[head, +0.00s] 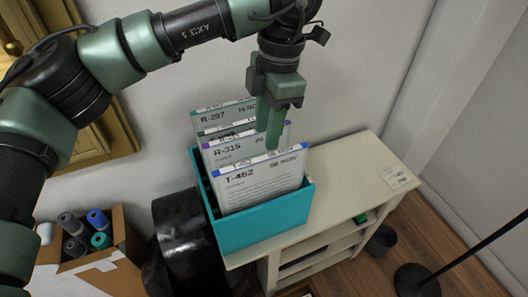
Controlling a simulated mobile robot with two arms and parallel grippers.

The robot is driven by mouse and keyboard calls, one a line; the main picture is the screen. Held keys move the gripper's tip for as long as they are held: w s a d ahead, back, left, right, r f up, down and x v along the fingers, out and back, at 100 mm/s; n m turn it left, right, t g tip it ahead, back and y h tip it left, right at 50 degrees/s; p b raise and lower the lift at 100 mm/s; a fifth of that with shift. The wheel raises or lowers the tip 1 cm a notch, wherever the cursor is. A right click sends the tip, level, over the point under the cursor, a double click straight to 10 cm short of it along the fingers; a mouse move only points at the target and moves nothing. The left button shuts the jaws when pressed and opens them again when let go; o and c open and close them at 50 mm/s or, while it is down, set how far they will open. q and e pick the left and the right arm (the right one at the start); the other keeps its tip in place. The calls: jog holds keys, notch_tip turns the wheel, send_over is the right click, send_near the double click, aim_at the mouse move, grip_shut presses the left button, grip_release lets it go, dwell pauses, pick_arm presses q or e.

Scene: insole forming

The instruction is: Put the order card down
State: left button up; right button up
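Several order cards stand upright in a teal box (262,225) on the cream cabinet. One finger looks nearer than the other. Whether they press on a card is not clear. My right gripper is not in view.
A small label (396,176) lies on the right of the cabinet top (350,180), which is otherwise clear there. A cardboard box (95,262) with rolls is at lower left, beside a black cylinder (190,245). A black stand (417,281) is on the floor at right.

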pick_arm(q)
notch_tip(320, 180, up, 3)
jog(key=shift+w+d, duration=0.1)
jog(key=shift+d, duration=0.05)
dwell(0.3)
